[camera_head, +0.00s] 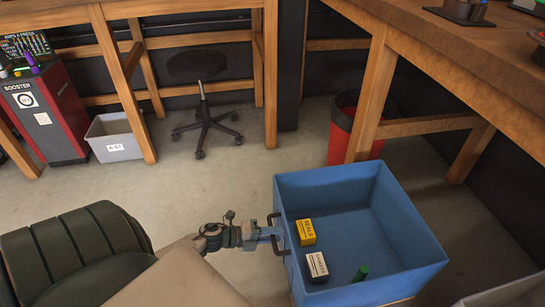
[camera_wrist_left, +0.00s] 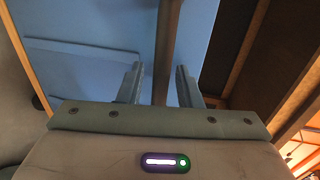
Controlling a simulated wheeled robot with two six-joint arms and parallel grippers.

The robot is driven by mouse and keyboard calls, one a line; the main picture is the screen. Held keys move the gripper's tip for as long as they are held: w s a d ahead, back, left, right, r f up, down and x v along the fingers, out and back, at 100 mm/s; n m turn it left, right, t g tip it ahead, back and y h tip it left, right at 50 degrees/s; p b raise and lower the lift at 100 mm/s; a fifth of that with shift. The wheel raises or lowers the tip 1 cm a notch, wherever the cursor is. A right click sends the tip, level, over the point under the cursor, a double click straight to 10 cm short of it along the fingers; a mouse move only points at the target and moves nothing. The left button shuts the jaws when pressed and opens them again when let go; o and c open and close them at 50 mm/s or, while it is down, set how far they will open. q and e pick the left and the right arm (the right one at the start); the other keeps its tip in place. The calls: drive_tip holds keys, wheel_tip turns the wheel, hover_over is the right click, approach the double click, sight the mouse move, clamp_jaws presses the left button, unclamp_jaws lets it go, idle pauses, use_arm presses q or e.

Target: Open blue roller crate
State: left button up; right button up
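The blue roller crate (camera_head: 413,246) stands on the floor right of centre in the head view. Its top is open. A dark bar handle (camera_head: 276,219) is on its left wall. My left gripper (camera_head: 274,233) is at this handle. The crate's blue wall (camera_wrist_left: 90,75) fills the view beyond. Whether a finger touches the bar is unclear. My right gripper is not in view.
In the crate are a yellow box (camera_head: 306,232), a black-and-white box (camera_head: 317,266) and a green cylinder (camera_head: 360,274). A wooden bench (camera_head: 440,50) stands behind it, with a red bin (camera_head: 341,135) underneath.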

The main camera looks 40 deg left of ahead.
use_arm(q)
drive_tip(key=p+v, duration=0.2)
drive_tip(key=v, duration=0.9)
drive_tip(key=shift+d, duration=0.1)
